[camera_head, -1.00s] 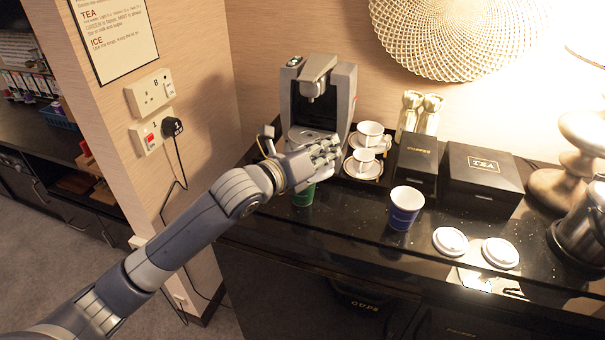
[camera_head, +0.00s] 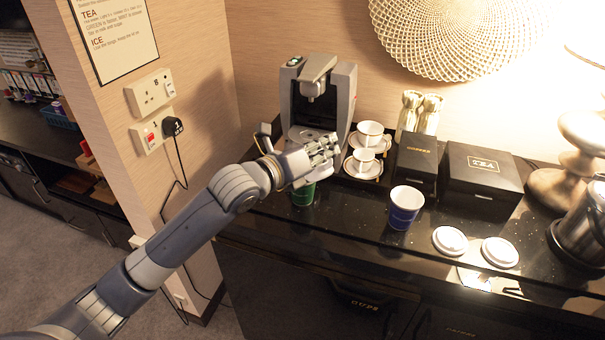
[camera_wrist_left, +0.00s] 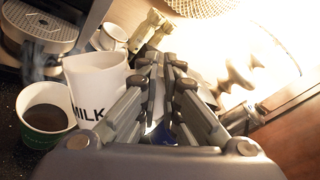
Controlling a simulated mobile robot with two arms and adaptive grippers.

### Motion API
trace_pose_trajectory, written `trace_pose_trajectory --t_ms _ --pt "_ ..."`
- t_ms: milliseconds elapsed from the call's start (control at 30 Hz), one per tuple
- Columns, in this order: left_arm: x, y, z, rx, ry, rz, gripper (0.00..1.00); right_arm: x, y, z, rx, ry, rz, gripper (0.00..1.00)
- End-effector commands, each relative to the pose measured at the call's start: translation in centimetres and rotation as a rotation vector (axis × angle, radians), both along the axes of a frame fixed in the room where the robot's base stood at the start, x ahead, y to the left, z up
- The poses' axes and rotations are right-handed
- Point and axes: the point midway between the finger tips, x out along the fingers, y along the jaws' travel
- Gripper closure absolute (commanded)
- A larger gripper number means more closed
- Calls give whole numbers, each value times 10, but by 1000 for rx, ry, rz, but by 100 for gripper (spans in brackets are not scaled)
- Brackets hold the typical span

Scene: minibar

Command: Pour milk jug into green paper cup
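The white milk jug (camera_wrist_left: 97,82), marked MILK, is beside my left gripper's fingers in the left wrist view, tilted slightly. My left gripper (camera_wrist_left: 165,68) has its fingers close together at the jug's right side, seemingly on its handle, which they mostly hide. The green paper cup (camera_wrist_left: 44,116) stands left of the jug with dark, steaming liquid inside. In the head view the cup (camera_head: 303,195) is partly covered by my left gripper (camera_head: 328,158), which is just above it. My right gripper is not in view.
The coffee machine (camera_head: 318,95) stands behind my left gripper. White cups on saucers (camera_head: 365,160) are to its right. A blue paper cup (camera_head: 405,208), white lids (camera_head: 450,240), black boxes (camera_head: 484,172) and a steel pot (camera_head: 583,225) stand further right. The front counter edge is near.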

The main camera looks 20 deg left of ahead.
Motion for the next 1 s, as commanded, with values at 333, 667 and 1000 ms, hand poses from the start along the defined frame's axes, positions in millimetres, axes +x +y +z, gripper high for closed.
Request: trace_pose_trajectory --t_ms 333,667,1000 --pt "1 2 2 -20 9 0 100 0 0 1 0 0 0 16" --pt "3 3 1 -40 25 -1 100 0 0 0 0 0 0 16" --pt "3 4 1 -51 33 0 100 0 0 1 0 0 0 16"
